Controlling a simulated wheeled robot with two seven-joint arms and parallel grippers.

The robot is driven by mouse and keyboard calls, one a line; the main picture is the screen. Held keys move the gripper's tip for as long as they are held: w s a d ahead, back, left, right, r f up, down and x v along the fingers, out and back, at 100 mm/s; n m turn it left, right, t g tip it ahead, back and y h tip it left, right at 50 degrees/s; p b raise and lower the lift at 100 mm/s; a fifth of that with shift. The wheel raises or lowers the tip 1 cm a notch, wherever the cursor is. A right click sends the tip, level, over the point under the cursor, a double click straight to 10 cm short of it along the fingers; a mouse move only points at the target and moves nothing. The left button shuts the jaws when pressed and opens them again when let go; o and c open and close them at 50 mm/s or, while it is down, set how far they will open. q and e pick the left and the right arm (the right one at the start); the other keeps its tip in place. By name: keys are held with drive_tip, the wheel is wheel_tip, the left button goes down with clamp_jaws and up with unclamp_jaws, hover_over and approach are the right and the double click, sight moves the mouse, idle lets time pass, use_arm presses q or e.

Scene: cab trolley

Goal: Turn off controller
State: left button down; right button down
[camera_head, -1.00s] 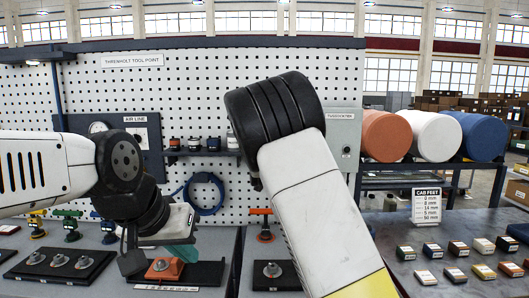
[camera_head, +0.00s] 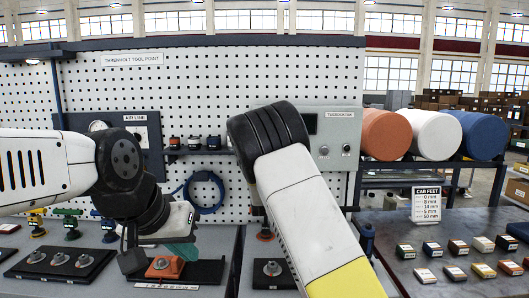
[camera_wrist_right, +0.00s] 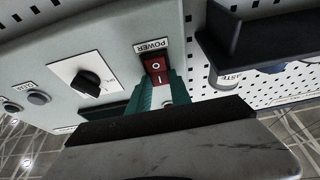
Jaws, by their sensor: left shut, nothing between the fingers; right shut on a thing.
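The controller is a grey box (camera_head: 325,135) on the pegboard, partly hidden behind my right arm in the head view. In the right wrist view its grey face (camera_wrist_right: 110,45) shows upside down, with a red power switch (camera_wrist_right: 156,67) marked O and I under a POWER label. My right gripper (camera_wrist_right: 161,96) has green fingers shut at the switch, one on each side of its lower part. Which side of the rocker is pressed in, I cannot tell. The head view hides this gripper. My left gripper (camera_head: 182,252) is shut and empty, low over the bench.
A black rotary knob (camera_wrist_right: 88,84) and round buttons (camera_wrist_right: 38,98) sit beside the switch. A dark shelf (camera_wrist_right: 235,45) juts out on the other side. An orange block (camera_head: 165,267) stands close to my left gripper. Small boxes (camera_head: 455,247) cover the right table.

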drive_tip(key=shift+t, duration=0.4)
drive_tip(key=c, duration=1.2)
unclamp_jaws()
drive_tip(key=shift+s+f, duration=0.1)
drive_tip(key=v, duration=0.7)
drive_tip(key=shift+s+f, duration=0.15)
drive_tip(key=shift+s, duration=0.2)
